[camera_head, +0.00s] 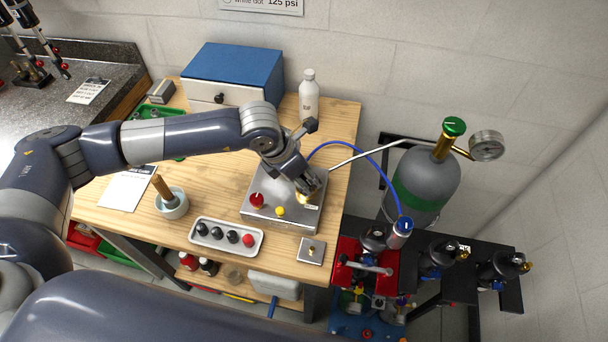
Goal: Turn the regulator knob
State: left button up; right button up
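A steel control box (259,214) sits near the right edge of the wooden bench. It has a red knob (257,200), a small yellow button (281,211) and a brass-coloured part (303,199), possibly the regulator knob, at its right side. My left gripper (308,186) points down over that right side, with its fingers at the brass-coloured part. The fingers hide much of this part, so I cannot tell whether they grip it or how far apart they are. My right gripper is not in view.
A tray (228,252) of dark and red knobs and a small metal plate (311,251) lie in front of the box. A blue hose (376,163) runs to the right, near a gas cylinder (425,178) with a gauge (487,145). A white bottle (309,97) stands behind.

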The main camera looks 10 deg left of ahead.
pick_arm(q)
jog(key=m+b, duration=0.1)
jog(key=b, duration=0.1)
jog(key=m+b, duration=0.1)
jog(key=b, duration=0.1)
jog(key=m+h+b, duration=0.1)
jog(key=b, duration=0.1)
jog(key=shift+w+a+f+g, duration=0.15)
jog(key=shift+f+g, duration=0.1)
jog(key=shift+g, duration=0.15)
jog(key=shift+r+m+b, duration=0.25)
jog(key=shift+m+b, duration=0.3)
jog(key=shift+m, duration=0.15)
jog(key=shift+r, duration=0.1)
jog(key=o, duration=0.7)
jog(key=shift+o, duration=0.4)
jog(key=v, duration=1.2)
jog(key=shift+w, duration=0.2)
